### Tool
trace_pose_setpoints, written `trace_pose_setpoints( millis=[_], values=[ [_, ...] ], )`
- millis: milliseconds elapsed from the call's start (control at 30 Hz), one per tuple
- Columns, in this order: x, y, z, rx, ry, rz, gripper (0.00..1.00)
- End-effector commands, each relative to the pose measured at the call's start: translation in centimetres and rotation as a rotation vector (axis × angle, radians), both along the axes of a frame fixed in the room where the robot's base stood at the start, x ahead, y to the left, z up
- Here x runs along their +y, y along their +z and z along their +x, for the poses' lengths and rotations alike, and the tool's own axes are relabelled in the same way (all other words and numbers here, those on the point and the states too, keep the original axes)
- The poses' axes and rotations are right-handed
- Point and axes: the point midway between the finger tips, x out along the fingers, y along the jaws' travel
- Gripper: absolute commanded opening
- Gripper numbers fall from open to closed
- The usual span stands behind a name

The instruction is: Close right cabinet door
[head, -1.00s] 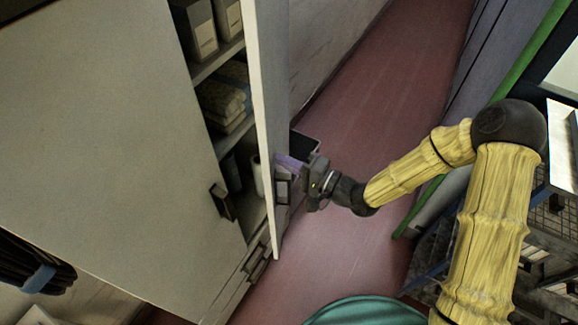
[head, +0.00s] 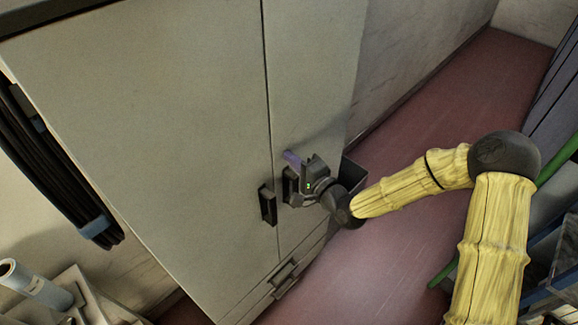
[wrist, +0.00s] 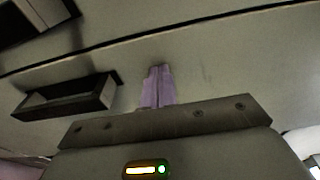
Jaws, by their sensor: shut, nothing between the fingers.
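The right cabinet door (head: 310,85) is a pale grey panel, and it now sits about flush beside the left door (head: 160,130), with a thin dark seam between them. My gripper (head: 290,158) is at the right door's face, close to its dark handle (head: 288,186). In the wrist view, the purple fingers (wrist: 157,86) are together with nothing between them, and their tips are at or touching the door surface (wrist: 230,70). A dark handle (wrist: 65,97) stands to the left of the fingers. The cabinet's inside is hidden.
The left door has its own dark handle (head: 267,205). A drawer with a handle (head: 284,279) is below the doors. Black hoses (head: 55,165) hang at the left. Red floor (head: 440,130) is open to the right of the cabinet.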

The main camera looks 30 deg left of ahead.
Motion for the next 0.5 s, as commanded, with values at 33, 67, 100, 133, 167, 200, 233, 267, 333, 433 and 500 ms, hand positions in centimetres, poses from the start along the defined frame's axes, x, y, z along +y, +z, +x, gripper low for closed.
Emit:
trace_pose_setpoints(
  millis=[33,67,100,133,167,200,233,267,333,433,500],
  values=[
    [0.58,0.60,0.23,-0.007,-0.010,0.016,0.00],
    [0.64,0.67,0.33,-0.007,-0.015,0.017,0.00],
    [0.72,0.75,0.45,-0.008,-0.021,0.019,0.00],
    [0.77,0.80,0.50,-0.007,-0.025,0.020,0.00],
    [0.82,0.85,0.53,-0.007,-0.027,0.021,0.00],
    [0.85,0.89,0.54,-0.008,-0.029,0.022,0.00],
    [0.89,0.92,0.54,-0.008,-0.029,0.023,0.00],
    [0.90,0.94,0.52,-0.008,-0.030,0.023,0.00],
    [0.94,0.99,0.51,-0.008,-0.029,0.024,0.00],
    [0.94,1.04,0.51,-0.009,-0.029,0.025,0.00],
    [0.94,1.06,0.51,-0.009,-0.029,0.025,0.00]
  ],
)
